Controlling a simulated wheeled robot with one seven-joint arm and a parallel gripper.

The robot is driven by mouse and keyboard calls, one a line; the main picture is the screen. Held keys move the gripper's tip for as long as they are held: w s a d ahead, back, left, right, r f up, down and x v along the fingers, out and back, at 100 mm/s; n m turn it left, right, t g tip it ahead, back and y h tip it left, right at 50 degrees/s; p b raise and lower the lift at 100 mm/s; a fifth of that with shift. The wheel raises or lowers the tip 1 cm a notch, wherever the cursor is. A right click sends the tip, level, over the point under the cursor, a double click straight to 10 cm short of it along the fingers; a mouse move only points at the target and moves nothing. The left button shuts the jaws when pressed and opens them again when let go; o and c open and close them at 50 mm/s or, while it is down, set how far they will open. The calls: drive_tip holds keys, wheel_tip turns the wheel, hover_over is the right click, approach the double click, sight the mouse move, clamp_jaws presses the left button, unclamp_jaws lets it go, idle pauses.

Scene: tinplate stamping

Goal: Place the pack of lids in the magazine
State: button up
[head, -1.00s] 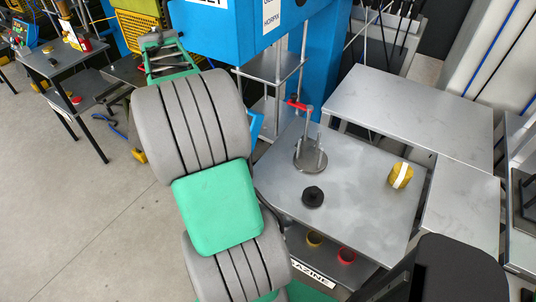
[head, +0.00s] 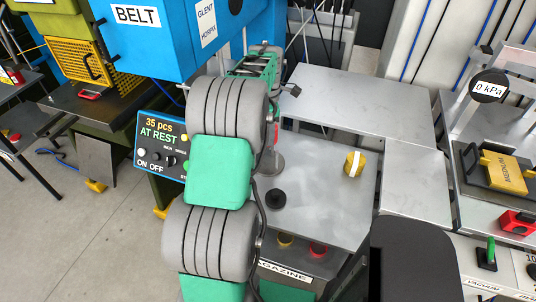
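The pack of lids (head: 349,162) is a short gold cylinder with a white band, standing on the right part of the grey metal table (head: 325,210). The magazine (head: 273,161), a round base with upright rods, is on the table's left side, mostly hidden behind my arm. Its sign on the table's front is partly covered. My gripper (head: 256,64), a green and dark end beyond the grey arm links, is up by the blue machine, away from the pack. Its fingers are too small and overlapped to read.
A black round knobbed piece (head: 275,199) sits on the table near my arm. Yellow (head: 284,240) and red (head: 318,249) buttons are below the front edge. A control panel (head: 161,145) reads "35 pcs AT REST". Bare metal surfaces (head: 350,100) lie behind and right.

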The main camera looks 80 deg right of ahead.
wheel_tip(320, 180, down, 11)
drive_tip(key=shift+r+p, duration=0.1)
drive_tip(key=shift+p, duration=0.55)
drive_tip(key=shift+f, duration=0.25)
drive_tip(key=o, duration=1.4)
drive_tip(key=shift+r, duration=0.1)
